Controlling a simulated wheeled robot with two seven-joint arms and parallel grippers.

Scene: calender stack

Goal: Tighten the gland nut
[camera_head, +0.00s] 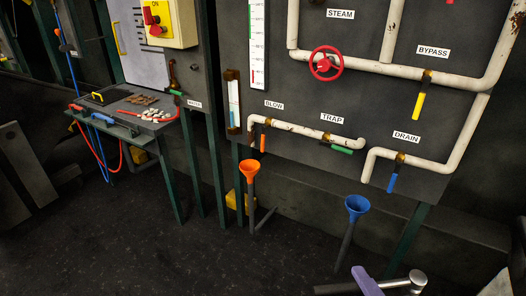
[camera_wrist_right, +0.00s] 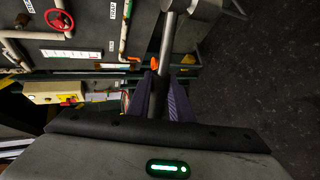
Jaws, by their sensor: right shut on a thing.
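My right gripper (camera_head: 367,281) shows at the bottom of the head view, with a purple finger. It is shut on a bar-shaped tool (camera_head: 400,283) with a dark handle end and a round silver head. In the right wrist view the purple fingers (camera_wrist_right: 164,100) grip the tool's shaft (camera_wrist_right: 165,58), and its head is at the top edge. The tool is in the air, apart from the pipe panel. A red handwheel valve (camera_head: 326,63) sits on the white pipe under the STEAM label. I cannot make out a gland nut. My left gripper is not in view.
The grey panel (camera_head: 300,125) carries white pipes with yellow, blue, green and orange lever handles. A small bench (camera_head: 125,108) with tools is at left. The dark floor in front is mostly clear.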

